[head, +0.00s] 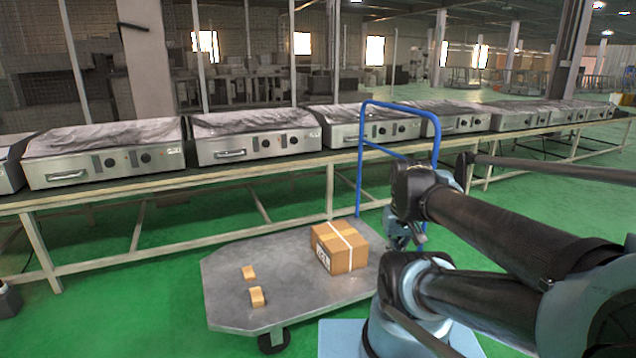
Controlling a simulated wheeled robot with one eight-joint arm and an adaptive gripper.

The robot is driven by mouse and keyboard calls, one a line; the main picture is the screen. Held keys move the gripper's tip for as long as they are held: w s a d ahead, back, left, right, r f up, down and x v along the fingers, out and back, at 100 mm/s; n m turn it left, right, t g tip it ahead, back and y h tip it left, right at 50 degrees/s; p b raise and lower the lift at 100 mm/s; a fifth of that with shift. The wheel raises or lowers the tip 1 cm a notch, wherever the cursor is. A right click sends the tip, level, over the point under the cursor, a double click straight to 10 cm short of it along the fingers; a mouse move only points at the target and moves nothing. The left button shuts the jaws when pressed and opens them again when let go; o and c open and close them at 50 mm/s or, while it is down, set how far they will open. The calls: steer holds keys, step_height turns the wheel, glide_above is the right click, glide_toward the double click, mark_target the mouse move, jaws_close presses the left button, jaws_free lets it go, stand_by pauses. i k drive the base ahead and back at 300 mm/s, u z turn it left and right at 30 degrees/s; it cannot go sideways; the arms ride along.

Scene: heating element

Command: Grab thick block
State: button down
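Two small tan blocks lie apart on the left part of a grey cart deck (228,303). The nearer block (257,297) looks larger and thicker than the farther block (248,272). My arm comes in from the right. The part that looks like my gripper (402,238) hangs near the right end of the cart, right of both blocks and well apart from them. It is small, dark and partly hidden by my own arm links, so its fingers are not clear. Nothing shows held in it.
A taped cardboard box (340,248) stands on the cart between the blocks and my arm. The cart's blue handle (361,150) rises behind it. A long workbench (105,193) with several steel heating units (255,136) runs behind. Green floor is clear at the front left.

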mark_target(257, 297)
steer(key=k, duration=1)
steer(key=u, duration=0.65)
steer(key=i, duration=0.5)
steer(key=z, duration=0.35)
